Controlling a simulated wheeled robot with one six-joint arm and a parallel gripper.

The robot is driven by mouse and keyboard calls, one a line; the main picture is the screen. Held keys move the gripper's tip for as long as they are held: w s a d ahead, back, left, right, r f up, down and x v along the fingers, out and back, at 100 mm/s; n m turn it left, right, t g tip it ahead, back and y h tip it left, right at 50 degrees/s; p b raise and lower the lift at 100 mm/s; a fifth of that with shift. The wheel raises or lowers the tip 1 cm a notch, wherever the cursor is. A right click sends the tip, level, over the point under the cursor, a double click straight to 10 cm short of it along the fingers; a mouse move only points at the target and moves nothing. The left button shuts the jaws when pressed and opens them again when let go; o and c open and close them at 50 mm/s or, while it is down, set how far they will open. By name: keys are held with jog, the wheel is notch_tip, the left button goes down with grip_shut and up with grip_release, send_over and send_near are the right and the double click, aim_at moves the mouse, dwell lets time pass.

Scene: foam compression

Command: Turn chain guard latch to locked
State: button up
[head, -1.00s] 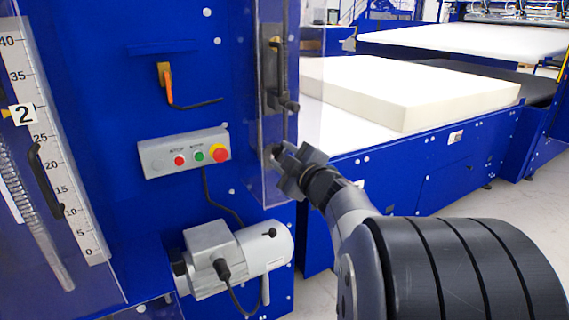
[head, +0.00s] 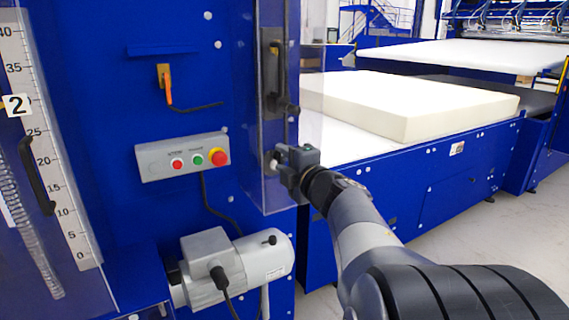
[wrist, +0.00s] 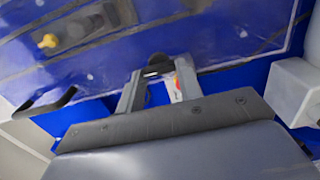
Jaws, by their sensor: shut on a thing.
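The clear chain guard (head: 258,130) stands on the right side of the blue machine column. My gripper (head: 277,162) is at the guard's lower right part, in front of the panel. In the wrist view my gripper (wrist: 157,78) has its two fingers close around a small dark piece (wrist: 158,66) at the guard's edge, which I take to be the latch. The fingers hide most of it, so I cannot tell its turn angle. A small red and white patch shows beside the right finger.
A control box (head: 183,157) with red and green buttons and a grey motor (head: 240,265) lie to the left. A foam block (head: 400,105) rests on the conveyor at right.

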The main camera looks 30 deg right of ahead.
dwell(0.4)
jog(key=o, duration=1)
jog(key=shift+s+d+p, duration=0.15)
jog(key=shift+s+p, duration=0.65)
jog(key=shift+s, duration=4.6)
